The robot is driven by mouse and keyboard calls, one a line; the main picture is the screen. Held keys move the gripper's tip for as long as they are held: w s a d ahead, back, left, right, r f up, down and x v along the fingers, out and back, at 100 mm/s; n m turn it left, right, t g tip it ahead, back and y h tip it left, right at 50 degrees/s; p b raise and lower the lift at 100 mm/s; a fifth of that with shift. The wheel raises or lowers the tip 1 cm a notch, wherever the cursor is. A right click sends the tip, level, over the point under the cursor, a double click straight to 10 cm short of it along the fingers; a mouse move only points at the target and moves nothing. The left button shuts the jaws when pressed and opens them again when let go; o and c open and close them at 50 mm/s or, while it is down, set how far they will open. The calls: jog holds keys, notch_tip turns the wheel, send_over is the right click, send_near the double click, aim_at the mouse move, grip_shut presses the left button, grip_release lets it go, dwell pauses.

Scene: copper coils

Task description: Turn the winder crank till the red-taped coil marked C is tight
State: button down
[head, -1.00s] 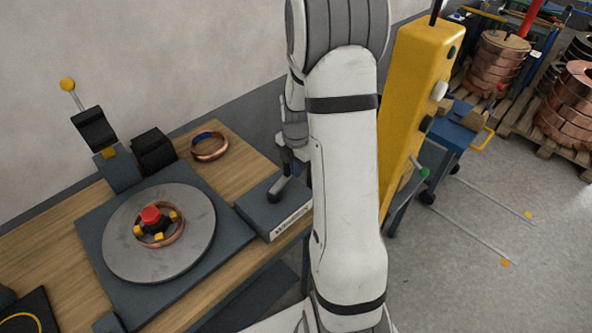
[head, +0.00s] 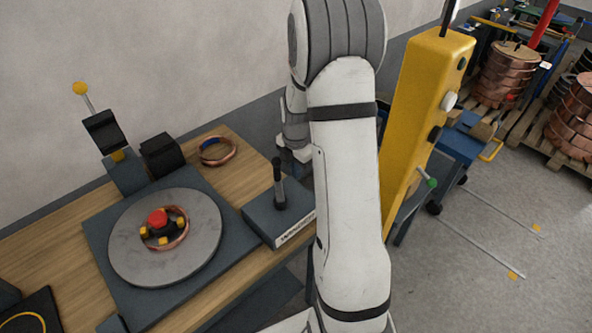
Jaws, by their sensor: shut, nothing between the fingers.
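The winder box (head: 268,222) sits on the bench, its front label partly behind my arm. Its crank (head: 279,188) has a dark grip and shows upright on top of the box. A copper coil (head: 184,236) lies around the hub of the grey round plate (head: 200,258); the hub has a red knob (head: 157,218) and yellow jaws. I cannot make out red tape or a letter C on this coil. My gripper (head: 288,152) is just behind and right of the crank grip, apparently off it, shut and empty; my forearm hides part of it.
Another copper coil with blue tape (head: 216,151) lies at the back of the bench. A black block (head: 160,156) and a yellow-knobbed lever (head: 92,108) stand behind the plate. A yellow column (head: 420,110) rises right of my arm. Pallets of copper coils (head: 500,75) stand far right.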

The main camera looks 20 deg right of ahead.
aim_at(276, 161)
jog(key=shift+w+a, duration=0.9)
jog(key=shift+w, duration=0.2)
jog(key=shift+w+a, duration=0.4)
jog(key=shift+a, duration=0.3)
jog(key=shift+w+a, duration=0.35)
jog(key=shift+a, duration=0.35)
jog(key=shift+d, duration=0.15)
jog(key=shift+s, duration=0.1)
jog(key=shift+s+d, duration=0.3)
jog(key=shift+d, duration=0.5)
notch_tip(276, 161, up, 11)
jog(key=p, duration=0.6)
